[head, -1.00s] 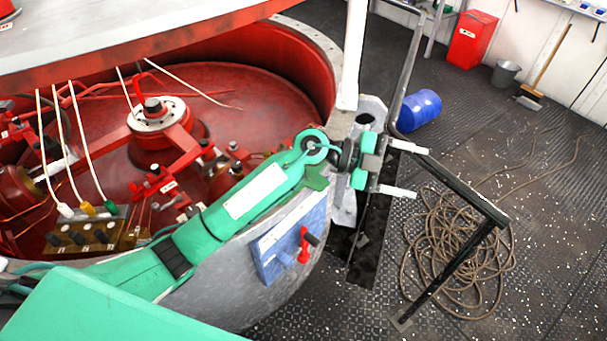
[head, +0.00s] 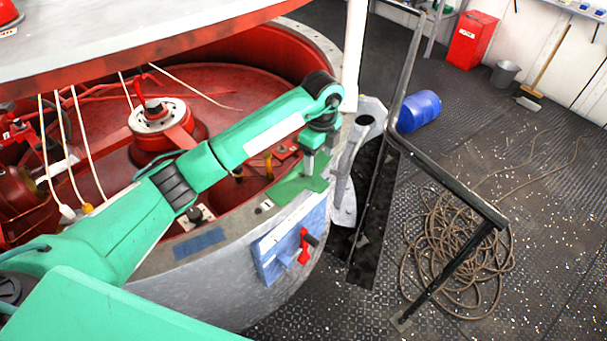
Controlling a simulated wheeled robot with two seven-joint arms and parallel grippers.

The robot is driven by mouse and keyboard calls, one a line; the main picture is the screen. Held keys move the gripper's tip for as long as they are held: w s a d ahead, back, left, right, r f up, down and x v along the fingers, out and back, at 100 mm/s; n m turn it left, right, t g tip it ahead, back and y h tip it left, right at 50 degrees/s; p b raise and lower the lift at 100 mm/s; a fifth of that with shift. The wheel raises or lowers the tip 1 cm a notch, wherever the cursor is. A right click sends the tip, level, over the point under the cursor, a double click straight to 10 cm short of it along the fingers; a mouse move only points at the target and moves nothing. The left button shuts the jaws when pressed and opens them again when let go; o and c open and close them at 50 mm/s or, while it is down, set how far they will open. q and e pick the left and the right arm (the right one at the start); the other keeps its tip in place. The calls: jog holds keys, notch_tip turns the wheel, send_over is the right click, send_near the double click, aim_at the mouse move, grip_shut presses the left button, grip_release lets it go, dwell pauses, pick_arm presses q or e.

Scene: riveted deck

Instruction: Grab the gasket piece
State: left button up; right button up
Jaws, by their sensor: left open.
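A flat green piece with an irregular outline (head: 290,189), which looks like the gasket piece, lies on the grey rim of the big round red housing in the head view. My left gripper (head: 318,160) points down just above its far end. Its two pale fingers are apart, with nothing seen between them. The gripper covers part of the piece's far end. I cannot tell whether the fingertips touch it. My right gripper is not in view.
A blue plate with a red handle (head: 306,246) is on the housing's outer side. A flat blue patch (head: 200,243) lies on the rim nearer me. A black railing (head: 450,185) stands to the right, with coiled rope (head: 455,250) on the deck.

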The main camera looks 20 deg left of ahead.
aim_at(316, 183)
pick_arm(q)
notch_tip(316, 183, down, 4)
jog(key=shift+p, duration=0.3)
jog(key=shift+f, duration=0.25)
jog(key=f, duration=0.1)
jog(key=f+p, duration=0.2)
jog(key=shift+w+a+f, duration=0.3)
jog(key=shift+f, duration=0.5)
jog(key=shift+c, duration=0.2)
jog(key=c, duration=1)
